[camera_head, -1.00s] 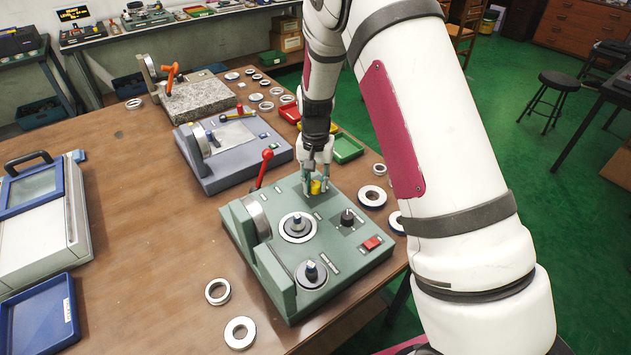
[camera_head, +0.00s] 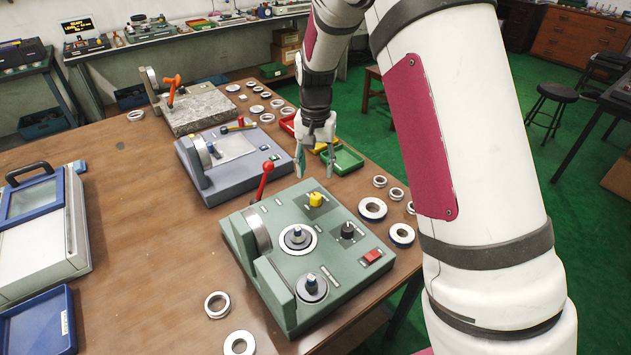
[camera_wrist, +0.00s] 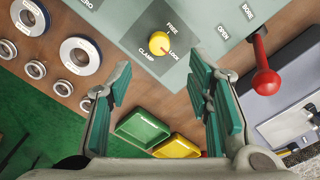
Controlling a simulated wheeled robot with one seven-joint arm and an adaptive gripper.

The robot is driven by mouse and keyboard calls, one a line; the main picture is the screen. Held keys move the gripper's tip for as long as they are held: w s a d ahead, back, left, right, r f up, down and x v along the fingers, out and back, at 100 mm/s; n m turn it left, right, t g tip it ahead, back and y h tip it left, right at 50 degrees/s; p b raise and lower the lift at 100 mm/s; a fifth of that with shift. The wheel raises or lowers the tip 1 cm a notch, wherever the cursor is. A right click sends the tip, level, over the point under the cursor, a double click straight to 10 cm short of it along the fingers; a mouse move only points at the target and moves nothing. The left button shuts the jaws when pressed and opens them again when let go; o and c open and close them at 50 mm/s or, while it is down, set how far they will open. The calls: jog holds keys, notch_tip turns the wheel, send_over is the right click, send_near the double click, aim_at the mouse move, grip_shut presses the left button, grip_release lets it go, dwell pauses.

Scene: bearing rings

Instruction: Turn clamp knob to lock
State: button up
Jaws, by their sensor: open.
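The clamp knob (camera_head: 316,199) is a small yellow knob on a dark square plate, at the back of the green fixture (camera_head: 335,262). In the wrist view the knob (camera_wrist: 159,43) sits among the labels FREE, CLAMP and a third, partly readable one. A small mark on it seems to point toward that third label, at lower right. My gripper (camera_head: 315,168) is above and behind the knob in the head view, apart from it. In the wrist view my gripper (camera_wrist: 160,78) has its teal-padded fingers spread wide with nothing between them.
A red-knobbed lever (camera_head: 265,180) rises at the fixture's left rear. A black knob (camera_head: 348,231) and a red switch (camera_head: 372,256) are on the same top. A green tray (camera_head: 343,160) lies behind. Loose rings lie around; the table's left middle is clear.

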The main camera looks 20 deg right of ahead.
jog(key=shift+r, duration=1.3)
jog(key=s+r+n+t, duration=0.2)
jog(key=s+r+n, duration=0.1)
jog(key=s+r, duration=1.25)
jog(key=s+r+n+t, duration=0.1)
jog(key=s+n+t, duration=0.1)
jog(key=s, duration=1.4)
jog(key=shift+s+d+r+n+t, duration=0.15)
jog(key=shift+s+d+n+t, duration=0.1)
jog(key=shift+s+n+t, duration=0.1)
